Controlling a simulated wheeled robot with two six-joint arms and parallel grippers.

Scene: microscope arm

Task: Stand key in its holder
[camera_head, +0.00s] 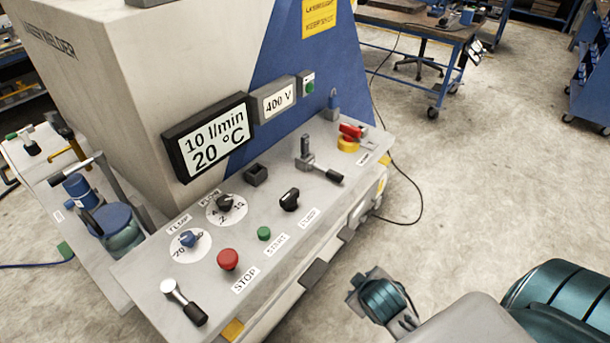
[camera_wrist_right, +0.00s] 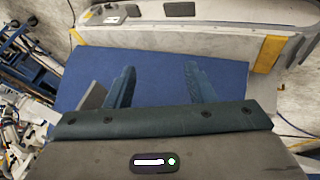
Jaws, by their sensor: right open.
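I cannot tell for sure which part is the key. A small blue-topped piece (camera_head: 333,99) stands upright in a grey block (camera_head: 331,114) at the far end of the machine's sloped panel. A dark square socket (camera_head: 256,175) sits mid-panel below the display and looks empty. My right gripper (camera_head: 386,302) is to the right of the panel's near side, apart from it. In the right wrist view its two fingers (camera_wrist_right: 157,85) are spread with nothing between them. My left gripper is out of view.
The panel holds a red stop button (camera_head: 228,259), a green button (camera_head: 264,233), a black rotary switch (camera_head: 290,199), dials, a lever (camera_head: 321,169) and a red-handled switch on a yellow base (camera_head: 349,141). A workbench (camera_head: 420,30) stands behind.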

